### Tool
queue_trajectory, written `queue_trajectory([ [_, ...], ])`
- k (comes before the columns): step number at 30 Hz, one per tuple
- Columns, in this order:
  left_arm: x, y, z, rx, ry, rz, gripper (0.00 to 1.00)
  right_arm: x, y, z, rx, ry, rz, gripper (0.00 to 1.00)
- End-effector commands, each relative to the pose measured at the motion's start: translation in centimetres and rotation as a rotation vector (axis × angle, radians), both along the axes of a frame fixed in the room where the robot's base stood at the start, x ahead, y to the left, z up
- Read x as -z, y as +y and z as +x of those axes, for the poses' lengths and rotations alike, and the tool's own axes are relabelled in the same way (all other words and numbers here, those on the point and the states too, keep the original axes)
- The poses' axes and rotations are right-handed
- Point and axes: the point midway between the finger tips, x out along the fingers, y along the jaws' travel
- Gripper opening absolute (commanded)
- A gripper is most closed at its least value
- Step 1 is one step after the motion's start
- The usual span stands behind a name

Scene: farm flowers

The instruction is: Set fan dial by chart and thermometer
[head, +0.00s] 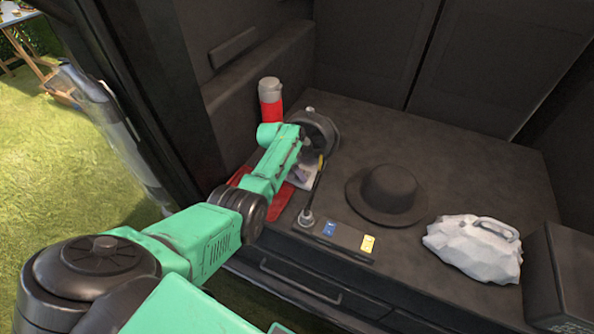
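My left arm reaches in from the left over the dark surface. Its gripper (308,158) is small and partly hidden by the wrist, so I cannot tell whether it is open or shut. A dark rounded object (322,132) is beside the wrist; I cannot tell what it is. A thin dark rod with a round grey end (307,217) is below the gripper. A dark strip with a blue tag (329,228) and a yellow tag (368,243) lies near the front edge. I cannot clearly identify a fan dial, chart or thermometer. My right gripper is not in view.
A red and grey bottle (270,100) stands at the back left. A dark brimmed hat (388,193) lies in the middle. A whitish lumpy object (474,248) and a dark box (562,278) are at the right. Red cloth (284,196) lies under my arm. The back right surface is clear.

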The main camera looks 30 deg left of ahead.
Motion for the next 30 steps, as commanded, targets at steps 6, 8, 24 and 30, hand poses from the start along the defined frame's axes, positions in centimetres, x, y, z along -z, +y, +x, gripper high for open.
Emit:
queue_trajectory([
  [6, -0.1, 0.1, 0.0, -0.001, -0.001, 0.002, 0.71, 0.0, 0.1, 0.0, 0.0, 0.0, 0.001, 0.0],
  [8, -0.2, 0.1, 0.0, -0.001, -0.001, 0.002, 0.71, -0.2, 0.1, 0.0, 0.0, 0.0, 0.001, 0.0],
  [24, -10.7, 2.4, -3.6, -0.002, -0.003, 0.003, 0.71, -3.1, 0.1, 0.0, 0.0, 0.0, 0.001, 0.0],
  [30, -13.2, 2.9, -4.6, -0.001, 0.001, 0.001, 0.71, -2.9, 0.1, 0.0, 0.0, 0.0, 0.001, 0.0],
])
